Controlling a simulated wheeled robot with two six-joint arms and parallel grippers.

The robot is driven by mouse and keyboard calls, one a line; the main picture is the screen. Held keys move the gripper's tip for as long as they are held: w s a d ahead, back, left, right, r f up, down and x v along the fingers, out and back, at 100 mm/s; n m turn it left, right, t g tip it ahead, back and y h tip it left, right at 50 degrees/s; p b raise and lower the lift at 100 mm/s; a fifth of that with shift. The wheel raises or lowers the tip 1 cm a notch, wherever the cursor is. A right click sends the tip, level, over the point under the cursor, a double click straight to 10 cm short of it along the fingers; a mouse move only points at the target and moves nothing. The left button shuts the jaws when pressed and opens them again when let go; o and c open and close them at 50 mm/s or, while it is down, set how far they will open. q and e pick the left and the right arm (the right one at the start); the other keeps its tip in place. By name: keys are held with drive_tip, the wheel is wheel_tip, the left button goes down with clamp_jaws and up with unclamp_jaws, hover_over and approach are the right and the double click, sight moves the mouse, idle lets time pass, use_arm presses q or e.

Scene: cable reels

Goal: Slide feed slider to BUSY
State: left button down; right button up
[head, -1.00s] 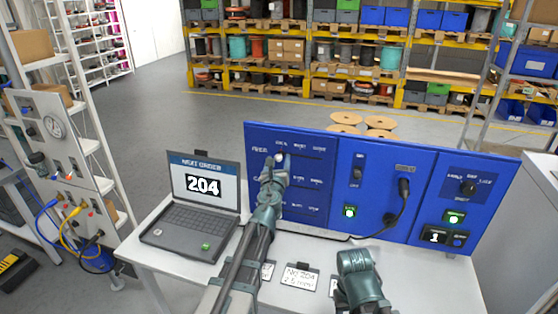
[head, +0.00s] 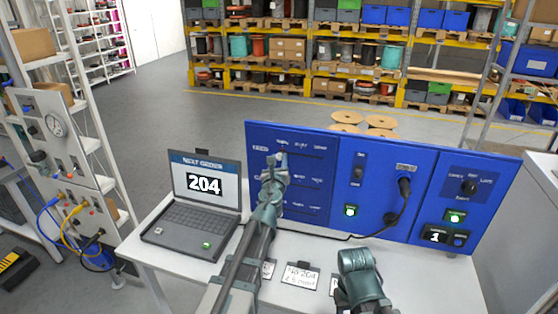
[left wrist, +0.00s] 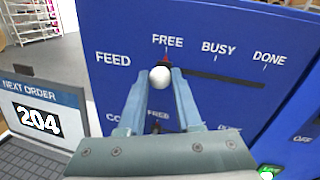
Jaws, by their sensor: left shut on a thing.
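The blue panel (head: 338,185) stands upright on the white table. Its FEED row shows in the left wrist view with FREE, BUSY and DONE marks above a dark slot (left wrist: 225,78). The feed slider's white round knob (left wrist: 160,77) is at the slot's left end, under FREE. My left gripper (left wrist: 159,84) is shut on the knob, one finger on each side. In the head view the left gripper (head: 277,160) reaches the panel's upper left and hides the knob. My right arm's end (head: 358,265) is low in front of the panel; its fingertips cannot be made out.
A laptop (head: 195,205) reading NEXT ORDER 204 stands left of my left arm. Label cards (head: 299,276) lie on the table (head: 155,262) between the arms. A black cable (head: 399,205) hangs from the panel's middle section. More rows lie below FEED.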

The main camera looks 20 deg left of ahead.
idle(0.9)
use_arm(q)
drive_tip(key=d, duration=0.6)
drive_tip(key=shift+s+d, duration=0.1)
drive_tip(key=shift+d, duration=0.2)
drive_tip(key=shift+a, duration=0.1)
drive_tip(key=c, duration=0.6)
unclamp_jaws()
